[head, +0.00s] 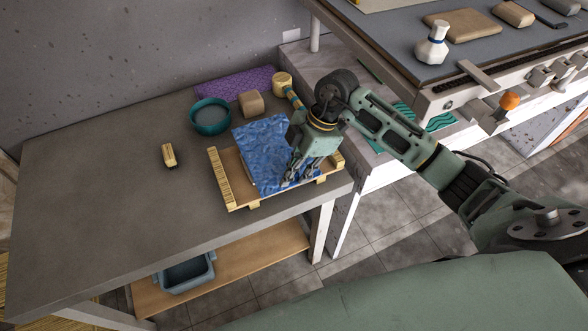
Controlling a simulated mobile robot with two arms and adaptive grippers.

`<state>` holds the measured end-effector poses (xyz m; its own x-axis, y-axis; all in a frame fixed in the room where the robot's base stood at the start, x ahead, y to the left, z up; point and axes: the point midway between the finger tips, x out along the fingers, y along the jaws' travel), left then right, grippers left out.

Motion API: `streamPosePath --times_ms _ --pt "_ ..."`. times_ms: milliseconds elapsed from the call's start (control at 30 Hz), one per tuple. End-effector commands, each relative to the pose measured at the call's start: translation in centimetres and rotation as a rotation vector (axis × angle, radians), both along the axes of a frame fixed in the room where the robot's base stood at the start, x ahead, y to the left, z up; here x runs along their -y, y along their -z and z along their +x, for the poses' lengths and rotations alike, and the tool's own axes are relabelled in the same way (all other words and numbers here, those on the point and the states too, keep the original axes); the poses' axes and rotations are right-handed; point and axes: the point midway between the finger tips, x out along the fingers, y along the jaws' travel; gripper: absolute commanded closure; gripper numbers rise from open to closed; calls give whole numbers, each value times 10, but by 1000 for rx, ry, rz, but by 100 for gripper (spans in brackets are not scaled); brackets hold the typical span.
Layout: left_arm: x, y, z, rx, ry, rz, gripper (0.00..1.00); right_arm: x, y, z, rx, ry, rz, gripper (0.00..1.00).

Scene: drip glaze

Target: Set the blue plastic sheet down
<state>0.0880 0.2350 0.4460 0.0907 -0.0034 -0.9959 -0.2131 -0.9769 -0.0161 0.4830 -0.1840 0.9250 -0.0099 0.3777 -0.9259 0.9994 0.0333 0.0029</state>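The blue plastic sheet (258,146), crinkled and shiny, lies over a wooden board (228,180) with pale yellow wooden strips along its sides, near the table's right end. My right gripper (301,179) points down over the near right part of the sheet. Its fingertips look spread apart, with blue showing between them, and they are at or just above the sheet's surface. Whether they touch it is hard to tell. The gripper and wrist hide the sheet's right edge. My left gripper is out of view.
On the grey table (100,190) stand a teal bowl (210,127), a tan block (251,104), a small yellow wooden piece (169,155) and a purple mat (222,86). The table's left side is clear. A raised bench (402,66) with a white bottle (432,48) stands at upper right.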

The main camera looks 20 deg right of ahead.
Motion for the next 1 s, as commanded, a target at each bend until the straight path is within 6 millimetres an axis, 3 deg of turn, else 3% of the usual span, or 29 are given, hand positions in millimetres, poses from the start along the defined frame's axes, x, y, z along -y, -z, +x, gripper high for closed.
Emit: streamPosePath --times_ms 133,467,567,667,1000 --pt "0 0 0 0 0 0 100 0 0 0 0 0 0 72" --pt "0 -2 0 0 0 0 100 0 -4 0 0 0 0 72" --pt "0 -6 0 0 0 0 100 -1 -15 0 1 -1 1 72" --pt "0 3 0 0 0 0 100 8 -28 2 6 0 -2 72" --pt "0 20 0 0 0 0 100 36 -96 2 5 2 -2 72"
